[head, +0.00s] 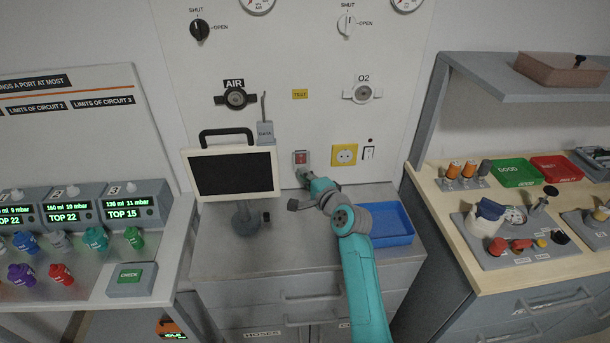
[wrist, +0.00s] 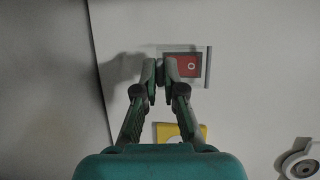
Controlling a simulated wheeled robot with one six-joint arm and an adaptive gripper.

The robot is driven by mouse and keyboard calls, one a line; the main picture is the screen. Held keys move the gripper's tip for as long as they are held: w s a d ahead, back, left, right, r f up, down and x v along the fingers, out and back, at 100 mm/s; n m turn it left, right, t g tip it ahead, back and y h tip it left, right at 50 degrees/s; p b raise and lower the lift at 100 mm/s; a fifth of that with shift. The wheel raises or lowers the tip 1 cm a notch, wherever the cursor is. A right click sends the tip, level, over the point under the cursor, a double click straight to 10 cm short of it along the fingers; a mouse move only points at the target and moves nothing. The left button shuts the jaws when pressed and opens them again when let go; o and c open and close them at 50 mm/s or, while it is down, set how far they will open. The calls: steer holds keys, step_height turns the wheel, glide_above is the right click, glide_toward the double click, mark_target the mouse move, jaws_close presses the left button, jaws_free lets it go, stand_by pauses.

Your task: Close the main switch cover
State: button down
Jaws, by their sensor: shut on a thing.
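The main switch, a red panel with a small round mark, is on the wall panel; it shows in the head view (head: 301,158) and in the wrist view (wrist: 188,66). A thin, pale, see-through cover (wrist: 209,67) shows around it. Its exact angle is hard to tell. My gripper, in the wrist view (wrist: 160,68) and the head view (head: 304,174), is at the red switch with its fingertips close together. It appears shut on the cover's edge, which the fingers mostly hide.
A yellow socket (head: 344,155) and a white rocker switch (head: 369,153) are right of the main switch. A monitor (head: 234,173) stands close on the left. Counter front (head: 270,263) is clear.

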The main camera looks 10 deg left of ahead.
steer(key=shift+w+a+f+n+t+y, duration=0.1)
steer(key=shift+w+f+n+t+y, duration=0.25)
steer(key=shift+t, duration=0.25)
steer(key=shift+w, duration=0.1)
stand_by(0.4)
steer(key=c, duration=1.3)
jaws_free()
steer(key=v, duration=1.2)
steer(key=shift+f, duration=0.15)
